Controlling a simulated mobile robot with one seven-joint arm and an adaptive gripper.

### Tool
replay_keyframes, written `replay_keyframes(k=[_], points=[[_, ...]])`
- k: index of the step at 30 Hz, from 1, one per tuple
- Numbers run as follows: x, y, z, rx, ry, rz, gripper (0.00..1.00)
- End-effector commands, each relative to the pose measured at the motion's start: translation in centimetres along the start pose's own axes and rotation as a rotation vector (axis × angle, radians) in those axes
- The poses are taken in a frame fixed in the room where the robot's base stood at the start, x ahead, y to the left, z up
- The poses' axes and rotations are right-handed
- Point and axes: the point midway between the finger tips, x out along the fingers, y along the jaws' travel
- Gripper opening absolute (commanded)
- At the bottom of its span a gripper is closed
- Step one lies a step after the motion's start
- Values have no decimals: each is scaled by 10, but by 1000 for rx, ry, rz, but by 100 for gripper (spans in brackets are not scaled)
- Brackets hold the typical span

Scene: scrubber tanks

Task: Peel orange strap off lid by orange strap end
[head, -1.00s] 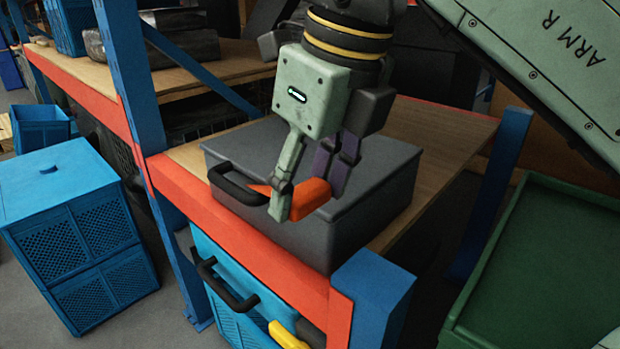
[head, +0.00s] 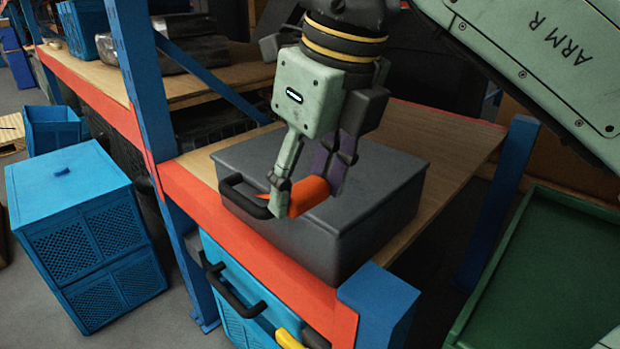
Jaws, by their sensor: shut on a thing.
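A dark grey case with a lid (head: 390,185) and a black handle on its front sits on the wooden shelf. My gripper (head: 295,205) is at the front edge of the lid, close to the handle (head: 240,197). Its fingers are shut on the orange strap (head: 309,194), which shows between them. A small orange piece shows just left of the fingers. My gripper hides much of the strap, so I cannot tell how much of it still touches the lid.
A blue rack post (head: 137,80) stands left of the case, and a shorter blue post (head: 380,292) at the front right. A blue crate (head: 85,230) is on the floor at left. A green bin (head: 555,265) is at right. Bare shelf (head: 440,140) lies behind the case.

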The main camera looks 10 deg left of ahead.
Motion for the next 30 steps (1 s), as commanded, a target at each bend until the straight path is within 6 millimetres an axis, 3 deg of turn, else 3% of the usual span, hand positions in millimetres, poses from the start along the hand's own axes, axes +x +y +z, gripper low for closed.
replay_keyframes(k=[14,30], points=[[-8,0,11,-1,1,0,29],[-7,0,49,-1,1,0,29]])
